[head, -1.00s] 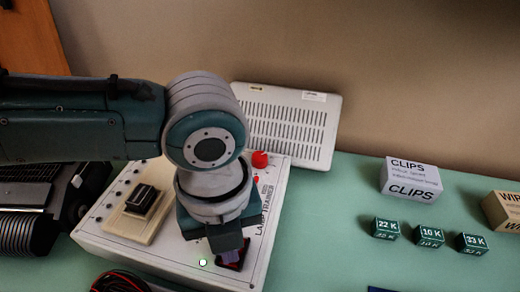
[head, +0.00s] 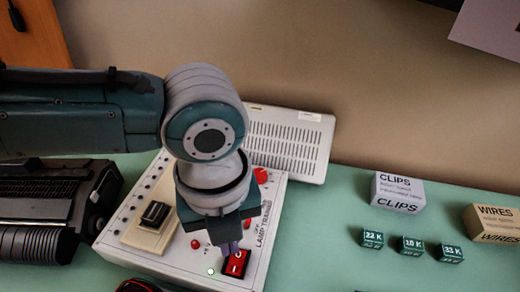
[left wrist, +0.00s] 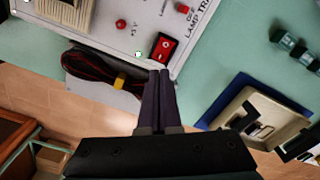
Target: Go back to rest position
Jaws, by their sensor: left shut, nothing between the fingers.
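My left gripper (head: 227,250) is shut and empty, pointing down over the front part of the white lamp trainer box (head: 130,258). Its fingertips are close beside a red rocker switch (head: 238,264); I cannot tell whether they touch it. In the left wrist view the shut fingers (left wrist: 158,75) end just below the same switch (left wrist: 163,48). A small green light (head: 210,271) shows on the box near the switch. My right gripper is not in view.
A white slotted panel (head: 290,140) leans at the back. A clips box (head: 398,192), a wires box (head: 493,222) and small green resistor blocks (head: 411,246) stand to the right. A black device (head: 50,205) is at left.

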